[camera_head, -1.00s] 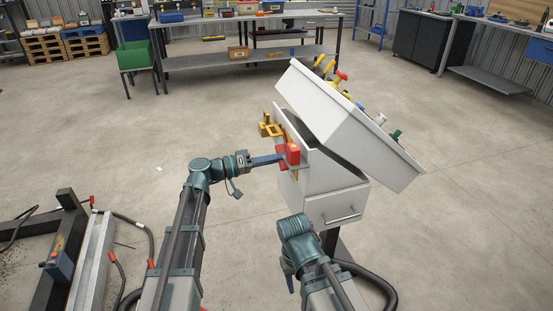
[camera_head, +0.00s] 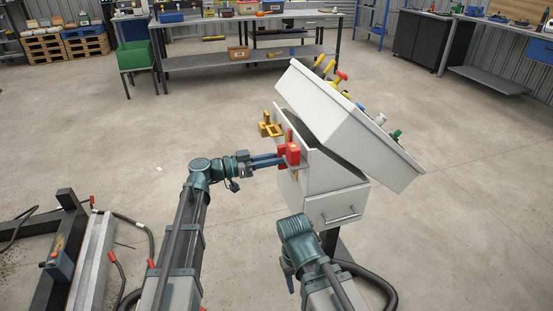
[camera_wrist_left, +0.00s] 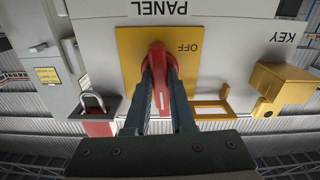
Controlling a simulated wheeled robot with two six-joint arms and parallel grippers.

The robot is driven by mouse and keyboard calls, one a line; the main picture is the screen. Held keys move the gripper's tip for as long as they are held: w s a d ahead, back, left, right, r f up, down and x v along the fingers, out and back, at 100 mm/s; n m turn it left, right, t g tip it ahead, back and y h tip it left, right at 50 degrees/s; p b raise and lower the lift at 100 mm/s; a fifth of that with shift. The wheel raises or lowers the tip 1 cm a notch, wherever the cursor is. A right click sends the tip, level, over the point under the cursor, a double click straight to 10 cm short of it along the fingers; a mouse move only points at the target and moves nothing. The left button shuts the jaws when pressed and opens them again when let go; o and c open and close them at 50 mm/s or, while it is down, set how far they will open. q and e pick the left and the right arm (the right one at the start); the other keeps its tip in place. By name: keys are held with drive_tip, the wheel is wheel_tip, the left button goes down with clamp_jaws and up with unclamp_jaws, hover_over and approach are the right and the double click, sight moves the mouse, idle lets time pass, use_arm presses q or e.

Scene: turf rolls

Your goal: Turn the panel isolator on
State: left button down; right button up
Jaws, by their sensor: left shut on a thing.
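The white cabinet (camera_head: 318,175) stands with its sloped top. On its left face is the red isolator handle (camera_head: 292,154); the wrist view shows this handle (camera_wrist_left: 159,84) on a yellow plate (camera_wrist_left: 130,60) marked OFF, below the word PANEL. My left gripper (camera_head: 281,159) reaches it from the left. In the wrist view its two dark fingers (camera_wrist_left: 160,75) are shut on the handle, one on each side. A white line on the handle runs along the fingers, and OFF lies to its right.
A padlock (camera_wrist_left: 92,103) hangs left of the plate in the wrist view. A yellow frame (camera_wrist_left: 210,108) and yellow key box (camera_wrist_left: 283,86) are to the right. The cabinet drawer (camera_head: 337,206) is closed.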

use_arm(q)
drive_tip(key=shift+m, duration=0.6)
drive_tip(key=c, duration=0.8)
unclamp_jaws()
drive_tip(key=shift+o, duration=0.2)
drive_tip(key=v, duration=1.4)
